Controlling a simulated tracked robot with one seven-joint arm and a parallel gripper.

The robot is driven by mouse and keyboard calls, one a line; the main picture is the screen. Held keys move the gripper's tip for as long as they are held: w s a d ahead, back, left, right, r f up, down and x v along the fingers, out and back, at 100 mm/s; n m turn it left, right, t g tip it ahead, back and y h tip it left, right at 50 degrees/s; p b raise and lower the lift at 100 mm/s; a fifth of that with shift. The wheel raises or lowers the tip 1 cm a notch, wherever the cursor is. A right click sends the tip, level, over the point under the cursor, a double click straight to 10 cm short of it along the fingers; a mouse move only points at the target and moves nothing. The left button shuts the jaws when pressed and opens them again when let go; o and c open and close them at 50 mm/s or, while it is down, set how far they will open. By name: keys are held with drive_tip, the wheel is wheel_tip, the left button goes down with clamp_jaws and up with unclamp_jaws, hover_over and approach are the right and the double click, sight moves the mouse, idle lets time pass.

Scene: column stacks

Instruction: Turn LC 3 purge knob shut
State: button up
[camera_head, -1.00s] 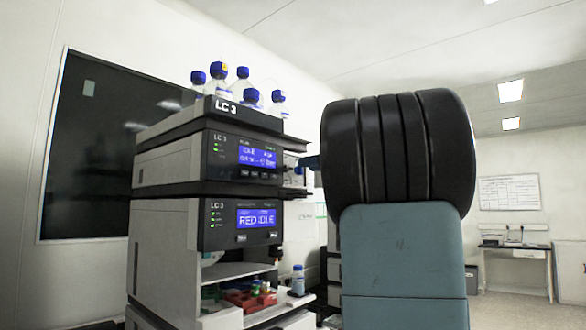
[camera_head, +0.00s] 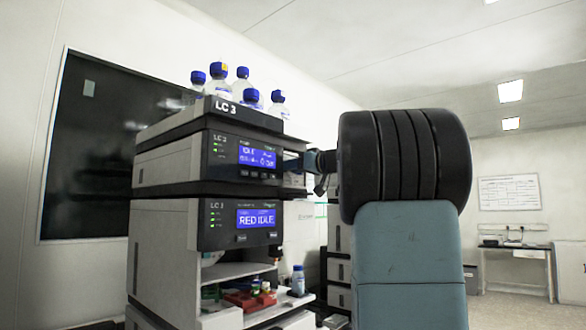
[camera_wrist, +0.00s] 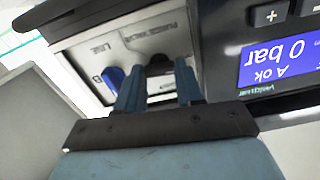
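The LC 3 stack (camera_head: 227,106) stands left of centre in the head view. In the wrist view, upside down, a recessed panel (camera_wrist: 85,50) beside the display carries a dark round knob (camera_wrist: 159,68) and a blue knob or lever (camera_wrist: 113,78). The lettering near the dark knob seems to start with "PURGE". My gripper (camera_wrist: 158,82) is open, its two blue fingers to either side of the dark knob; I cannot tell whether they touch it. In the head view my gripper (camera_head: 293,163) reaches the right side of the upper module, its fingertips partly hidden.
The upper display (camera_wrist: 278,58) reads 0 bar. Blue-capped bottles (camera_head: 253,97) stand on top of the stack. Below are a red rack (camera_head: 248,297) and a small bottle (camera_head: 298,280) on an open shelf. My arm hides part of the room behind.

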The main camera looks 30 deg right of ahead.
drive_tip(key=c, duration=0.5)
drive_tip(key=shift+a, duration=0.15)
